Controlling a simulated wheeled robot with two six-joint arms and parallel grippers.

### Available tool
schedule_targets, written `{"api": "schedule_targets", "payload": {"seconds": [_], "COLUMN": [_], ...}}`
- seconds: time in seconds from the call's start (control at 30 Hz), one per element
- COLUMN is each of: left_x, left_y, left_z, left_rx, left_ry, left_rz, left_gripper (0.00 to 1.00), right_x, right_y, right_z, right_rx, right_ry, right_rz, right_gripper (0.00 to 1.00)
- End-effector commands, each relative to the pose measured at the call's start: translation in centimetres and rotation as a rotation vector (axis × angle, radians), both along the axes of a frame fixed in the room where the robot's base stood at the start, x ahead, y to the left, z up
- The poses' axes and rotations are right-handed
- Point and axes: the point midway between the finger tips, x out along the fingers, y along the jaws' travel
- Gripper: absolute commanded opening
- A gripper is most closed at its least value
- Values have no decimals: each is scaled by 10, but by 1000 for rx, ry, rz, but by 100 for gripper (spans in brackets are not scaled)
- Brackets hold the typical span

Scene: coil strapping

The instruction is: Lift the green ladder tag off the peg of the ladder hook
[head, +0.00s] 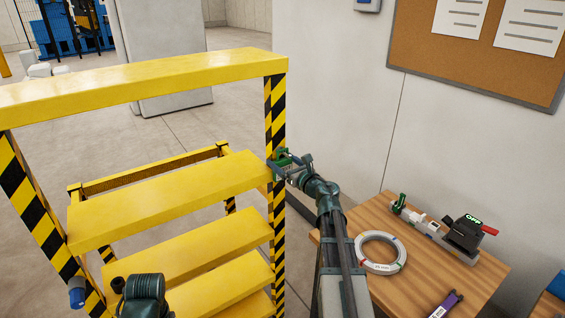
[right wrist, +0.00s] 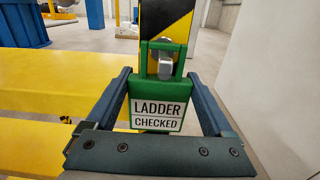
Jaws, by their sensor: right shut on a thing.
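The green ladder tag (right wrist: 157,105) reads "LADDER CHECKED" on a white label. In the right wrist view its upper loop surrounds the metal peg (right wrist: 165,69) on the black-and-yellow ladder post (right wrist: 168,22). My right gripper (right wrist: 158,88) is shut on the tag, with one finger at each side edge. In the head view the tag (head: 282,157) is small and partly hidden by my right gripper (head: 282,166), beside the striped right post of the yellow ladder (head: 165,200).
A wooden table (head: 460,267) stands to the right of my right arm. On it are a white ring-shaped coil (head: 381,252), a grey device (head: 440,238) with an "OFF" display and red handle, and a purple object (head: 446,304). A wall with a corkboard (head: 420,50) is behind.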

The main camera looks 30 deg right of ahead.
Motion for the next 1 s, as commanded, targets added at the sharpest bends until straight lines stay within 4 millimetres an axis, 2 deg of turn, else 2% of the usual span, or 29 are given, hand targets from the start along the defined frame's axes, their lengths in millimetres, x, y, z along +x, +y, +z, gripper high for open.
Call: {"api": "schedule_targets", "payload": {"seconds": [0.53, 1.0], "left_x": [0, 0], "left_y": [0, 0], "left_z": [12, 12], "left_rx": [0, 0], "left_ry": [0, 0], "left_rz": [0, 0], "left_gripper": [87, 87], "right_x": [0, -2], "right_y": [0, 0], "right_z": [12, 12], "right_rx": [0, 0], "right_ry": [0, 0], "right_rz": [0, 0], "right_gripper": [0, 0]}}
